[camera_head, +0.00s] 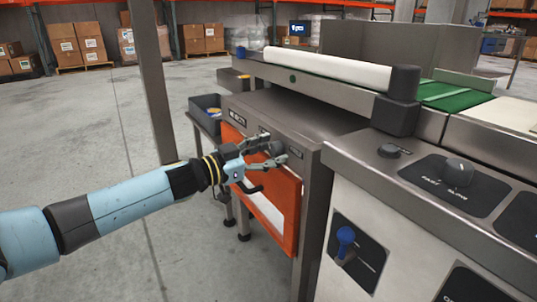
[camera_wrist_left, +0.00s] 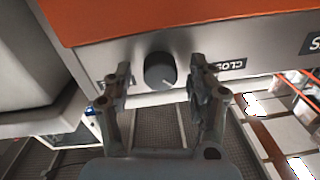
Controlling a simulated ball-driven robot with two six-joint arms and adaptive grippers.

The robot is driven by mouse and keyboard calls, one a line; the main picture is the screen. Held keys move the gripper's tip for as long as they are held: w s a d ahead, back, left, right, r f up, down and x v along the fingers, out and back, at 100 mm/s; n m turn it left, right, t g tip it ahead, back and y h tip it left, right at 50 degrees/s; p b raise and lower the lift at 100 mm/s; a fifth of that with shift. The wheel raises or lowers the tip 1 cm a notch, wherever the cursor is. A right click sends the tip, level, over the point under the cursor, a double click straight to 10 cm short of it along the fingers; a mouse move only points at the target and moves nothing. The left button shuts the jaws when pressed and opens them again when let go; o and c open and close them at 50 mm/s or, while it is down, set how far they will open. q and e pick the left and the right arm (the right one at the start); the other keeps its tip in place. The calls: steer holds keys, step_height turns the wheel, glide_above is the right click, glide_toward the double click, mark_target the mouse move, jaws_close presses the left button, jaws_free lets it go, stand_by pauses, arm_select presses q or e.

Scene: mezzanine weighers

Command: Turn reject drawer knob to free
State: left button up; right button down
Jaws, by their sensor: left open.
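The reject drawer knob (camera_wrist_left: 160,70) is a dark round knob with a pale pointer mark, on a grey metal panel in the left wrist view. The pointer slants toward the lower right there. My left gripper (camera_wrist_left: 159,73) is open, with one finger on each side of the knob and visible gaps to it. In the head view the left gripper (camera_head: 274,146) is at the cabinet front above the orange drawer front (camera_head: 288,205), its fingers partly covering the knob. My right gripper is in neither view.
The conveyor with a white roller-like bar (camera_head: 325,69) runs above the cabinet. A control panel with a dark knob (camera_head: 458,172) and a blue-topped lever (camera_head: 345,238) stands at right. A grey bin (camera_head: 205,112) is behind the gripper. A metal post (camera_head: 152,80) rises left; floor is clear there.

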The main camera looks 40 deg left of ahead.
arm_select(q)
steer(key=c, duration=1.1)
steer(key=shift+c, duration=0.2)
